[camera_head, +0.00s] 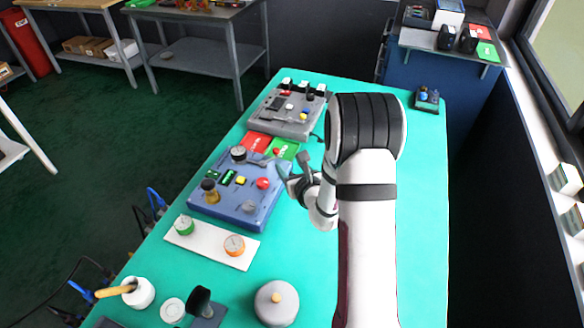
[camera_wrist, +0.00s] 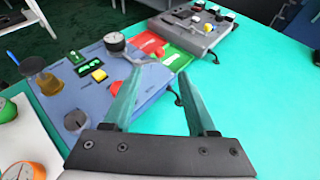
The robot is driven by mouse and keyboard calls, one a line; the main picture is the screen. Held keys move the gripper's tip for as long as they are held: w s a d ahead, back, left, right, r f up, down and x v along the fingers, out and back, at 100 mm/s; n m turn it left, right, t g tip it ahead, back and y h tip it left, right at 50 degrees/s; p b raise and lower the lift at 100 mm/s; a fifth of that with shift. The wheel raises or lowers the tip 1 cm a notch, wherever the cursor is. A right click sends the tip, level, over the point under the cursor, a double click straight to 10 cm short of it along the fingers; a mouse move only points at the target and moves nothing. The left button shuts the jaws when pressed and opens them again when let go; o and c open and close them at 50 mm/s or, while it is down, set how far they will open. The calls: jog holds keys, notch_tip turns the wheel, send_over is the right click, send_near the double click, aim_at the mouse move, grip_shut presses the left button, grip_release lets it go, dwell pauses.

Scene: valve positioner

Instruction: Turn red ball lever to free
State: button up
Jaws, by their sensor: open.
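The lever is a grey bar (camera_head: 258,160) reaching right from a round grey dial (camera_head: 238,153) at the back of the blue panel (camera_head: 225,212). A small red ball (camera_head: 277,152) shows at its right end. My gripper (camera_head: 291,168) is open and empty at the panel's right edge, close to the lever's end. In the wrist view the gripper (camera_wrist: 160,76) points towards the ball, with a gap visible. I cannot read a lever position mark.
A yellow button (camera_head: 240,180), a larger red button (camera_head: 263,183) and knobs stand on the panel. A red card (camera_head: 256,142) and a green card (camera_head: 283,149) lie behind it. A grey device (camera_head: 290,112) stands farther back.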

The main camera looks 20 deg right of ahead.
jog(key=shift+s+r, duration=0.2)
jog(key=shift+s, duration=0.25)
